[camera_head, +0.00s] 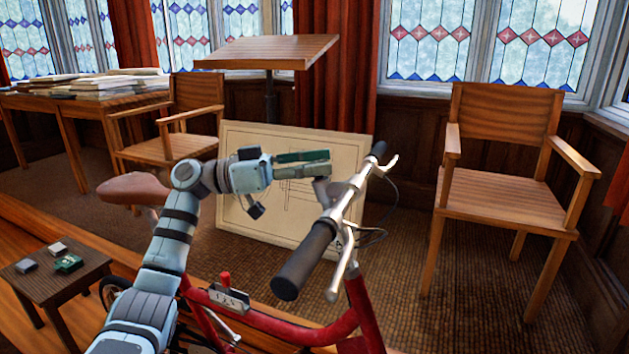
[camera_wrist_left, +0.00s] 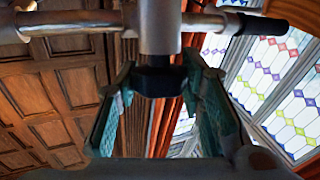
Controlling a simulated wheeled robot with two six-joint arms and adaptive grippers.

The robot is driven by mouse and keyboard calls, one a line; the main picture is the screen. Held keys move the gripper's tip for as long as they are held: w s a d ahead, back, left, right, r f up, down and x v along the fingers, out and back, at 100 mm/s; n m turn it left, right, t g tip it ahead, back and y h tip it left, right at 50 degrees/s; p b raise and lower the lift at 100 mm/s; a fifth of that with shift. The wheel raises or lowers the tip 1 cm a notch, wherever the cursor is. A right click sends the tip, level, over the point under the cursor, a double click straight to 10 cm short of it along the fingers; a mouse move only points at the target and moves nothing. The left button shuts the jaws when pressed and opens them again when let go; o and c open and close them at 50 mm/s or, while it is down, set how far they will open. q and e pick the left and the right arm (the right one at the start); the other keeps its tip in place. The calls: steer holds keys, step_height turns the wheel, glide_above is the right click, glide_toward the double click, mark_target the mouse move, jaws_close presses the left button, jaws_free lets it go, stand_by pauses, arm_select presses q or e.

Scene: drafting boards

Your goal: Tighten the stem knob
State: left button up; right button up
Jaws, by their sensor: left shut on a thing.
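The red bicycle (camera_head: 310,328) stands in front of me, with its silver handlebar (camera_head: 345,208) and dark grips. The stem (camera_head: 322,190) rises by the bar. In the left wrist view the stem (camera_wrist_left: 160,28) ends in a black stem knob (camera_wrist_left: 158,82), which sits between the two green-padded fingers. My left gripper (camera_head: 318,163) reaches in from the left at the stem and is shut on the knob; it also shows in the left wrist view (camera_wrist_left: 160,76). In the head view the fingers hide the knob. My right gripper is not in view.
A small side table (camera_head: 50,290) at lower left holds a green item (camera_head: 69,263) and grey blocks. A drawing board (camera_head: 240,150) leans behind the bicycle. Wooden chairs (camera_head: 505,190) stand right and left. A brake cable (camera_head: 385,215) hangs right of the bar.

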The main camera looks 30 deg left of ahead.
mark_target(316, 162)
arm_select(q)
steer(key=m+g+h, duration=0.1)
steer(key=m+g, duration=0.1)
steer(key=shift+r+g, duration=0.1)
steer(key=shift+g, duration=0.3)
steer(key=shift+m+g+h+p, duration=0.35)
steer(key=shift+m+g, duration=0.15)
steer(key=shift+m, duration=0.1)
steer(key=o, duration=1.2)
step_height(316, 162, up, 10)
steer(key=shift+f, duration=0.1)
